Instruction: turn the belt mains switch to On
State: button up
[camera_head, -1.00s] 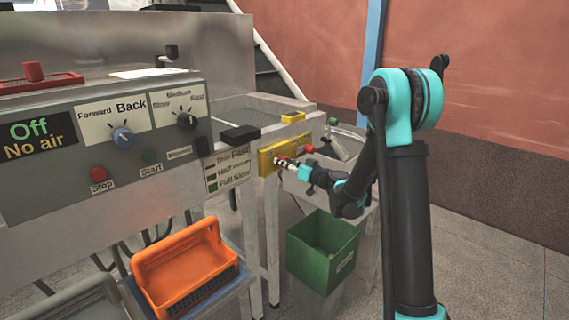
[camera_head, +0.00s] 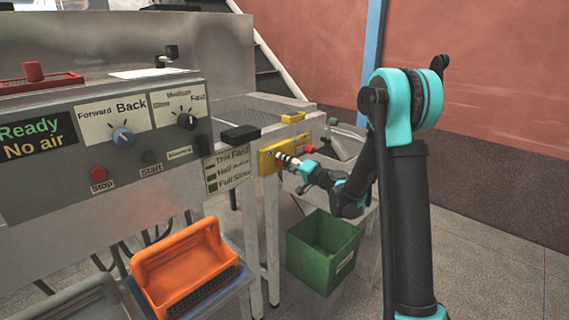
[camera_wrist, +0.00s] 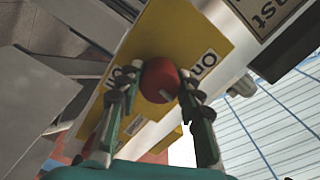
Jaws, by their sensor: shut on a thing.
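The belt mains switch is a red knob (camera_wrist: 160,78) on a yellow plate (camera_wrist: 150,30), close up in the wrist view. An "On" label (camera_wrist: 204,64) is on the plate to the right of the knob. My gripper (camera_wrist: 160,82) has its two fingers on either side of the knob, shut on it. In the head view my gripper (camera_head: 287,160) reaches the yellow plate (camera_head: 268,160) at the end of the machine, and its fingers largely hide the knob there. The display (camera_head: 30,140) reads "Ready" and "No air".
A green bin (camera_head: 320,260) stands below my arm. An orange crate (camera_head: 185,270) sits at the lower left.

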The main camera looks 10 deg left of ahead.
jog(key=m, duration=0.7)
dwell(0.6)
jog(key=o, duration=1.1)
jog(key=shift+o, duration=0.2)
jog(key=v, duration=1.2)
jog(key=shift+s, duration=0.1)
